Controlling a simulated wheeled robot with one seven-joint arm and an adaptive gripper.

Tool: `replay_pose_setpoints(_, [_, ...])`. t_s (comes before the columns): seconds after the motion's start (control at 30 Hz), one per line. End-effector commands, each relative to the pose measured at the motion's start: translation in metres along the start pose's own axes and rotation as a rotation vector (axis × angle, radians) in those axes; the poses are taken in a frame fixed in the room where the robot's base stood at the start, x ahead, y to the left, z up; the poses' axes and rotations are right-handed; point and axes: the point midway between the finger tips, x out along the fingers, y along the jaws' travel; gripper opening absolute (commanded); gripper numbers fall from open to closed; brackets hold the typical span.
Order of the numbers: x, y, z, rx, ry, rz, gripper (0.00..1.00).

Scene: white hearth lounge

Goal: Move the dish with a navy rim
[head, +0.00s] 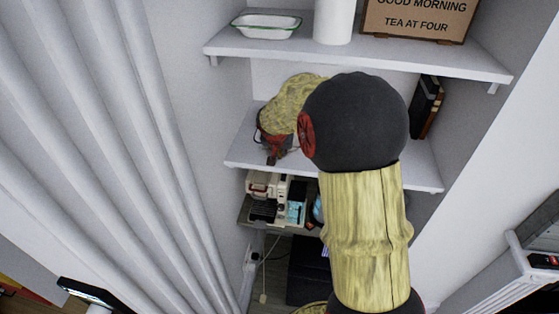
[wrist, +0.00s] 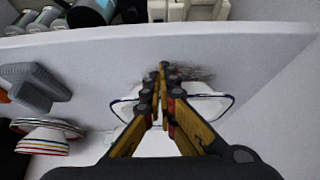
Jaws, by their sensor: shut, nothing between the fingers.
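The white dish with a navy rim (wrist: 210,108) is on the white shelf in the wrist view. Its middle is hidden behind my gripper (wrist: 162,92), and its rim shows on both sides of the fingers. The fingers are together with nothing between them, over the dish; I cannot tell whether they touch it. In the head view my gripper (head: 272,156) is at the left part of the middle shelf, and the dish is not visible there.
In the wrist view, bowls with coloured rims (wrist: 48,136) and a grey object (wrist: 36,86) are at left on the shelf (wrist: 255,50). In the head view, a green-rimmed dish (head: 266,31), a white cylinder (head: 333,20) and a sign (head: 418,22) stand above; dark books (head: 426,106) are at right.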

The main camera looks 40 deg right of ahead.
Motion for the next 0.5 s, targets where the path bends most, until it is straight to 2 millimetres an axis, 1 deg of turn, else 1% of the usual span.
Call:
replay_pose_setpoints(0.03, [0.011, 0.000, -0.012, 0.003, 0.001, 0.001, 0.00])
replay_pose_setpoints(0.3, [0.046, 0.000, -0.072, 0.002, 0.001, 0.001, 0.00])
replay_pose_setpoints(0.4, [0.056, 0.000, -0.091, 0.002, 0.002, 0.000, 0.00])
replay_pose_setpoints(0.5, [0.064, 0.000, -0.104, 0.002, 0.000, 0.000, 0.00])
